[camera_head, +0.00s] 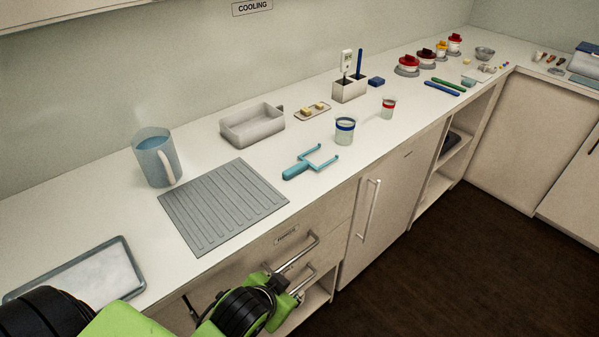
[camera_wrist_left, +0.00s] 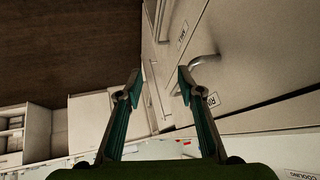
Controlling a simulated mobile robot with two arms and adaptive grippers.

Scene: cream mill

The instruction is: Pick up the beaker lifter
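The beaker lifter (camera_head: 311,162) is a light-blue two-pronged fork with a thick handle. It lies flat on the white counter near its front edge, prongs pointing right, right of the ribbed grey mat. My left gripper (camera_head: 288,284) is in front of the drawers, below the counter top and nearer to me than the lifter, not touching it. In the left wrist view, the left gripper (camera_wrist_left: 160,72) has its two fingers wide apart with nothing between them. I cannot make out the lifter in that view. My right gripper is in neither view.
A blue-banded beaker (camera_head: 345,130) and a red-banded one (camera_head: 388,107) stand right of the lifter. The ribbed mat (camera_head: 222,205), a jug (camera_head: 156,158) and a grey tub (camera_head: 252,125) are left and behind. A drawer handle (camera_wrist_left: 204,61) protrudes near the left gripper.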

